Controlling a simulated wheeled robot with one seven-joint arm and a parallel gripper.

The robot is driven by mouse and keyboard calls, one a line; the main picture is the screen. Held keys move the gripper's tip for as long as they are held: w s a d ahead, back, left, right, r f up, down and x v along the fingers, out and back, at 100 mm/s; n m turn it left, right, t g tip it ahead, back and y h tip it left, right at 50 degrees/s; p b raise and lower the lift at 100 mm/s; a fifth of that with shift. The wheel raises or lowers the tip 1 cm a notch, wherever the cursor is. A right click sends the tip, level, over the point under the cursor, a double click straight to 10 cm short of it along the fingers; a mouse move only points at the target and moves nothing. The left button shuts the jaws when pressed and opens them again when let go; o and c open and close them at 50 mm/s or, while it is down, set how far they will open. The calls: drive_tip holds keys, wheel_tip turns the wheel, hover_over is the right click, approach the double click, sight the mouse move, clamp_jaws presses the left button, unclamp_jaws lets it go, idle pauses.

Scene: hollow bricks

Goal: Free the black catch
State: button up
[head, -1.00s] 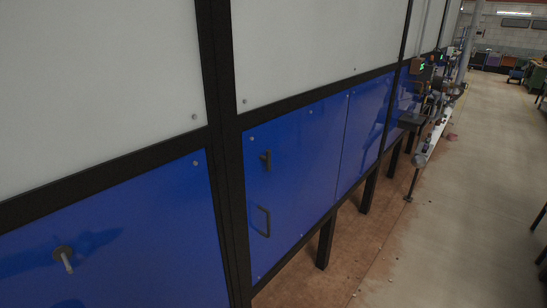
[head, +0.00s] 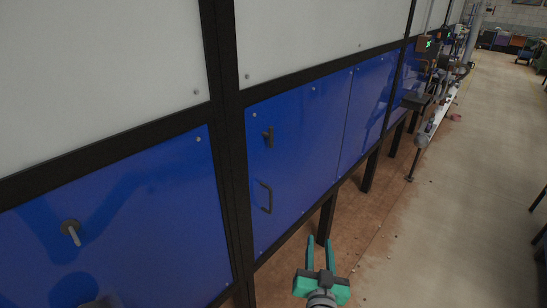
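The black catch (head: 268,137) is a small dark T-shaped piece high on the left side of a blue panel door, above a black pull handle (head: 265,197). The blue door (head: 310,140) lies flush in the dark frame. My gripper (head: 320,240) is at the bottom of the head view, with two teal fingers apart and nothing between them. It is below and to the right of the catch and handle, and touches neither in this view.
A grey lever on a round base (head: 71,229) sticks out of the left blue panel (head: 120,210). A dark post (head: 222,140) stands between the panels. Pipes and machinery (head: 430,90) line the wall farther right. The floor (head: 460,210) on the right is open.

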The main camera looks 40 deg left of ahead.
drive_tip(key=w+a+r+n+g+y, duration=0.1)
drive_tip(key=w+a+r+n+y, duration=0.1)
drive_tip(key=a+r, duration=0.3)
drive_tip(key=w+a+r+n+g+y, duration=0.15)
drive_tip(key=a+r, duration=0.25)
drive_tip(key=r, duration=0.4)
drive_tip(key=n+g+y, duration=0.2)
drive_tip(key=n, duration=0.1)
approach(272, 131)
drive_tip(key=x, duration=0.8)
drive_tip(key=shift+f, duration=0.1)
drive_tip(key=shift+c, duration=0.7)
clamp_jaws()
